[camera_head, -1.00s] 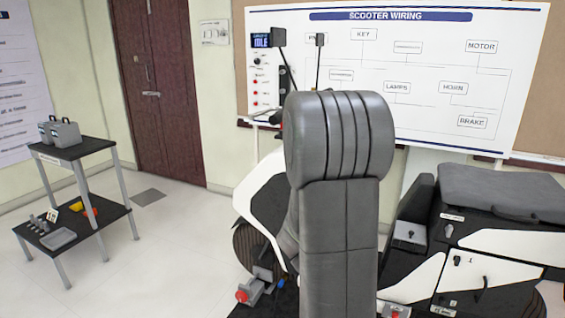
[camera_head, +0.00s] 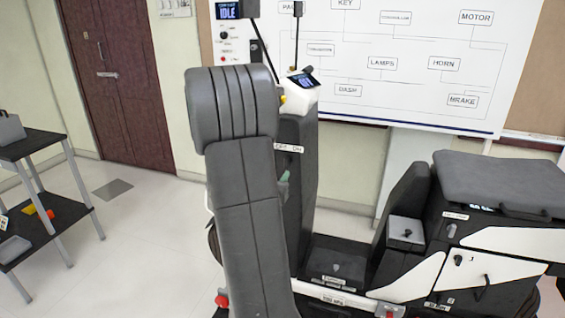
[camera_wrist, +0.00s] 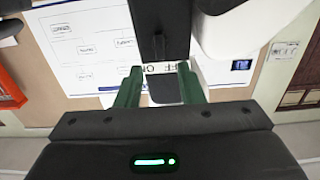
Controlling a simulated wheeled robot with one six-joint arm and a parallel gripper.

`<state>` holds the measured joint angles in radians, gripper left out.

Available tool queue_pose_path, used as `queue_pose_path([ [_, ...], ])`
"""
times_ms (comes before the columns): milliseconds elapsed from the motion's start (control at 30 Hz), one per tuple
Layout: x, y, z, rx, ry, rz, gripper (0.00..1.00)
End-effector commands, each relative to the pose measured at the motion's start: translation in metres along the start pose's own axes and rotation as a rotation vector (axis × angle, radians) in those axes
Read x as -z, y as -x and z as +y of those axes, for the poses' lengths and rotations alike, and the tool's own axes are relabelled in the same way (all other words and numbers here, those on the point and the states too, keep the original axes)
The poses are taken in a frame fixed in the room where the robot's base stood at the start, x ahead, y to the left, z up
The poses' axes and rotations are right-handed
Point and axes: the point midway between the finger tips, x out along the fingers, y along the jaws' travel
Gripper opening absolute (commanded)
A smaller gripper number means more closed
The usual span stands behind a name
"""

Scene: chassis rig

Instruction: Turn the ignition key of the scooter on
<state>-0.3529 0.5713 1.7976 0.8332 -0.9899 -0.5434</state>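The scooter's dark front column (camera_head: 298,215) stands behind my arm in the head view. A white OFF/ON label (camera_head: 288,148) is on the column, and it also shows upside down in the wrist view (camera_wrist: 165,69). A small dark shape (camera_wrist: 158,44) near the label may be the ignition key; its angle is too unclear to tell. My gripper (camera_wrist: 160,72) has its green fingers apart, one at each side of the label, with nothing seen between them. In the head view, only a bit of green finger (camera_head: 284,184) shows beside the column, below the label. My arm hides the rest.
The scooter's dash screen (camera_head: 304,80) sits on top of the column. The seat (camera_head: 490,185) and white side panels are at the right. A wiring board (camera_head: 400,60) is on the wall behind.

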Motion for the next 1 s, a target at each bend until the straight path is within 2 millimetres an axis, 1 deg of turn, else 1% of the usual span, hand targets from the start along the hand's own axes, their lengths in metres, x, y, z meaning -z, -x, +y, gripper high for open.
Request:
queue_pose_path([
  [33,0.002,-0.013,0.001,-0.004,0.0,0.0,0.35],
  [200,0.002,-0.046,0.0,-0.002,-0.001,0.001,0.35],
  [300,0.001,-0.061,0.001,-0.002,-0.001,0.0,0.35],
  [400,0.001,-0.071,0.0,0.0,-0.001,0.001,0.35],
  [567,0.001,-0.078,0.0,0.0,-0.001,0.0,0.35],
  [800,0.0,-0.079,0.0,0.001,-0.001,0.001,0.35],
  [833,0.0,-0.079,0.0,0.001,-0.001,0.001,0.31],
  [867,0.0,-0.079,0.0,0.001,-0.001,0.001,0.25],
  [900,0.0,-0.079,0.0,0.001,-0.001,0.001,0.17],
  [1000,0.0,-0.079,0.0,0.001,-0.001,0.001,0.01],
])
